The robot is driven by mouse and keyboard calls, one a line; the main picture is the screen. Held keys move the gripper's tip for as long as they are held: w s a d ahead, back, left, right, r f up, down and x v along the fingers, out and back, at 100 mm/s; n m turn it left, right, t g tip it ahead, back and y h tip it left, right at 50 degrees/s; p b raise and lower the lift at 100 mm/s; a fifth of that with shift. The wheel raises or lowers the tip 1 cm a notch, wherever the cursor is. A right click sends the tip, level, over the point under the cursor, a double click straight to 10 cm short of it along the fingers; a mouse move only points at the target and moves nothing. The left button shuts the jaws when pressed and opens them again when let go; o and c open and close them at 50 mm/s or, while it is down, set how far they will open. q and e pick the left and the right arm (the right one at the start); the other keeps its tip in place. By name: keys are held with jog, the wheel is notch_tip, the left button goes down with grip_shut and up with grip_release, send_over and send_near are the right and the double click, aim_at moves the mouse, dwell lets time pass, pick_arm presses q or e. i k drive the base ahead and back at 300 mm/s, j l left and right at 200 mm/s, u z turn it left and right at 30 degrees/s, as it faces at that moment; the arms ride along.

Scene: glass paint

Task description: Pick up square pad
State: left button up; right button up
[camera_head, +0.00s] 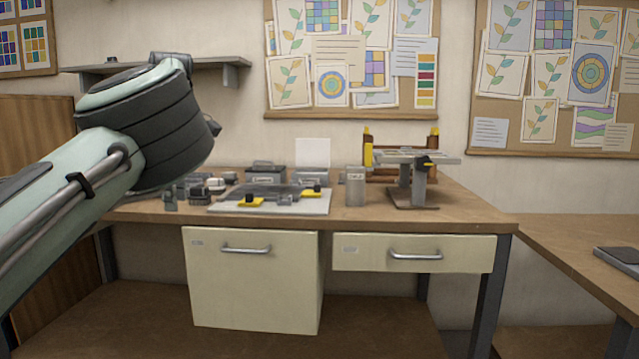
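I cannot single out a square pad with certainty. A flat dark grey slab with a paler edge (618,260) lies on the right table, cut by the picture's right edge. A pale square sheet (313,152) stands upright at the back of the workbench. My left arm (150,130) comes in from the left, large and close, in front of the bench's left end. I cannot make out the fingers of my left gripper, nor whether they hold anything. My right gripper is not in view.
The wooden workbench (400,222) bears a pale board (270,209) with yellow-marked fixtures, a grey canister (355,186) and a grey stand (418,180). Small dark parts crowd its left end. A drawer (460,255) and a cabinet (255,290) hang below. The right table (560,240) is mostly clear.

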aim_at(341, 181)
jog(key=i+l+z, duration=0.15)
jog(key=i+z, duration=0.3)
jog(key=i, duration=1.4)
